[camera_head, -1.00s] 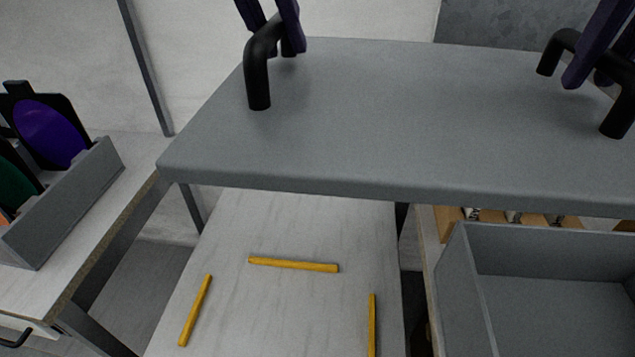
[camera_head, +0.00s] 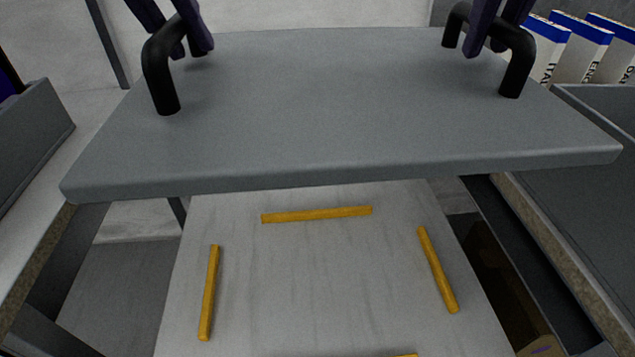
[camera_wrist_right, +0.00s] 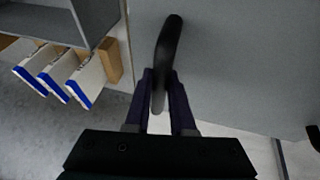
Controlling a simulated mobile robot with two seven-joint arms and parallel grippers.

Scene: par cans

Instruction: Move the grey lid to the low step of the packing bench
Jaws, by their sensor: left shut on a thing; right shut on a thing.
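The grey lid (camera_head: 330,110) is a broad flat slab with two black handles, held up in the air in the head view. My left gripper (camera_head: 190,45) is shut on its left black handle (camera_head: 158,78). My right gripper (camera_head: 488,42) is shut on its right black handle (camera_head: 516,66). In the right wrist view the right gripper (camera_wrist_right: 160,95) has its fingers on either side of the handle (camera_wrist_right: 166,50). The low step (camera_head: 320,270) is a pale surface below and nearer than the lid, with yellow strips marking an outline. The lid hides the step's far part.
A grey bin (camera_head: 600,100) stands at the right, with white-and-blue boxes (camera_head: 580,52) behind it. A grey rack (camera_head: 35,130) stands on a pale surface at the left. The step inside the yellow strips (camera_head: 316,214) is bare. Dark gaps flank the step.

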